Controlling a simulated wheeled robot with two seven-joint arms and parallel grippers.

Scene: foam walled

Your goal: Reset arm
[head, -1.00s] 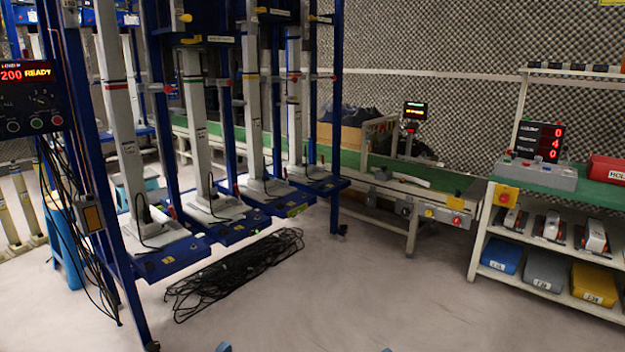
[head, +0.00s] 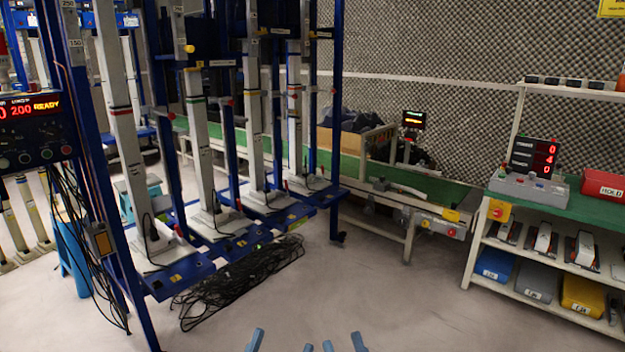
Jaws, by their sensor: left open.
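My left gripper (head: 281,344) shows at the bottom edge of the head view, left of the middle. Its two blue fingertips stand apart with bare floor between them, so it is open and empty. My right gripper (head: 343,345) is just right of it, also at the bottom edge. Its two blue fingertips are apart, with nothing visible between them. The inner fingertips of the two grippers are close together. The rest of both arms is below the picture.
A blue-framed test rig (head: 172,283) with upright grey columns stands at left. A heap of black cables (head: 240,280) lies on the floor beside it. A green-topped conveyor (head: 420,187) runs along the back. A white shelf (head: 540,262) with bins stands at right. The middle floor is clear.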

